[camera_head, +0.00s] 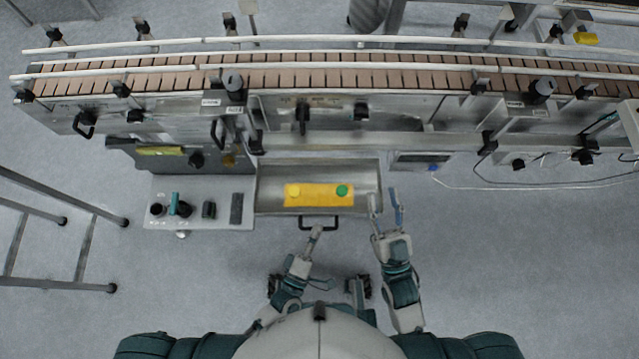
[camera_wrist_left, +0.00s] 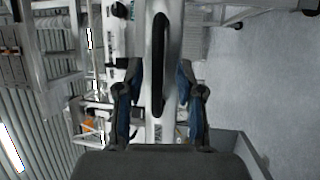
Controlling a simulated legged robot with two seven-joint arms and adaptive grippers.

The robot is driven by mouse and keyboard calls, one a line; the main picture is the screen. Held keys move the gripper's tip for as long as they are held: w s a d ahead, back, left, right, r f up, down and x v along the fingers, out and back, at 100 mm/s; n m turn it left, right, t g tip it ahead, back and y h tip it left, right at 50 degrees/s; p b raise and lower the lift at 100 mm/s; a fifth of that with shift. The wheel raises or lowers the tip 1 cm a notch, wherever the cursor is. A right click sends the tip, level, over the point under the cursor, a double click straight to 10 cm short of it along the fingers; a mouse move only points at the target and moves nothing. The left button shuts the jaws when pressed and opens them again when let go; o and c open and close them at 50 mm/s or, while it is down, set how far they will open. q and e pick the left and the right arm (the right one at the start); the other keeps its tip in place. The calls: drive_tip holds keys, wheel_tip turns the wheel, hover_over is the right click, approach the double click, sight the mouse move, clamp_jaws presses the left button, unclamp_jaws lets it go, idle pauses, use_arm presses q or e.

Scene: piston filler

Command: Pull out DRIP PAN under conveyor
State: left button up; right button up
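The drip pan (camera_head: 268,186) is a grey metal tray below the conveyor, in the middle of the head view. A black bar handle (camera_head: 319,226) is at its front edge. My left gripper (camera_head: 316,232) is at this handle. In the left wrist view, the dark handle (camera_wrist_left: 159,65) runs between the fingers of my left gripper (camera_wrist_left: 160,105), with a gap on each side, so the gripper is open around it. My right gripper (camera_head: 385,203) is open and empty, beside the pan's front right corner.
A yellow box (camera_head: 318,195) with a yellow and a green button shows over the pan's front part. A control panel (camera_head: 223,210) is left of the pan. The conveyor (camera_head: 300,78) spans the back. A ladder-like frame (camera_head: 85,245) stands at left. The floor at right is clear.

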use_arm(q)
drive_tip(key=v, duration=1)
drive_tip(key=shift+s+f, duration=0.15)
drive_tip(key=shift+s, duration=0.3)
use_arm(e)
drive_tip(key=shift+a, duration=0.2)
use_arm(q)
drive_tip(key=shift+d, duration=0.15)
use_arm(e)
drive_tip(key=shift+d, duration=0.1)
